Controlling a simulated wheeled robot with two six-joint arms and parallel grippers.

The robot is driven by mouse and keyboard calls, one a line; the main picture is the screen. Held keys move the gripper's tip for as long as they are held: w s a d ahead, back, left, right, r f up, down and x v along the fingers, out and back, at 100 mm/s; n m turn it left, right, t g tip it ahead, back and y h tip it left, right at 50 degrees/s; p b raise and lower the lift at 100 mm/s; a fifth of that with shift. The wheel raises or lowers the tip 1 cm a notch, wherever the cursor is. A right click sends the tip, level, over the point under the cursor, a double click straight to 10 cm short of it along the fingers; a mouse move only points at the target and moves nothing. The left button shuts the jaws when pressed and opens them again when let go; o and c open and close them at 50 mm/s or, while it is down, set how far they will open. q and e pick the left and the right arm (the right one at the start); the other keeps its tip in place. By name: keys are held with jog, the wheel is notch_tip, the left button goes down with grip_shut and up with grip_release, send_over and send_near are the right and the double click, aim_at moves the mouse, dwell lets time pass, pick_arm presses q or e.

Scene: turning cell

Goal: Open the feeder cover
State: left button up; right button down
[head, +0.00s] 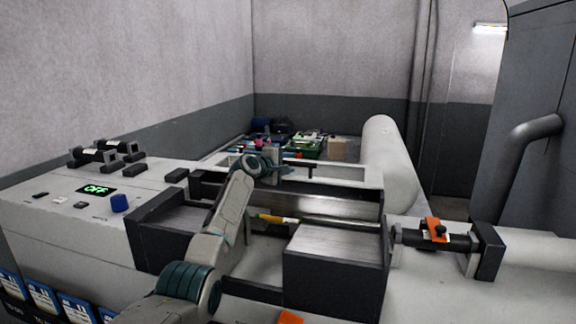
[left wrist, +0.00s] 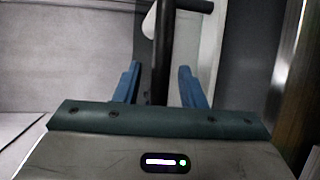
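The feeder is the long pale machine across the middle of the head view. I take the brushed-metal panel in a dark frame (head: 325,207) as its cover; how far it is open I cannot tell. My left gripper (head: 278,165) is over the feeder's far side, near a black bar handle (head: 300,162). In the left wrist view, its blue fingers (left wrist: 160,88) are apart on either side of the handle's black post (left wrist: 161,50), with a visible gap on each side. My right gripper is out of view.
A control panel with a green OFF display (head: 96,189) and a blue knob (head: 119,203) is at left. An orange clamp (head: 436,229) is at right. Bins of clutter (head: 305,147) lie farther back.

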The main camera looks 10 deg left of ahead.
pick_arm(q)
jog(key=shift+s+r+p, duration=0.1)
jog(key=shift+s+p, duration=0.1)
jog(key=shift+p, duration=0.25)
jog(key=p+v, duration=0.9)
jog(key=v, duration=0.1)
jog(key=shift+s+a, duration=0.15)
jog(key=shift+s, duration=0.1)
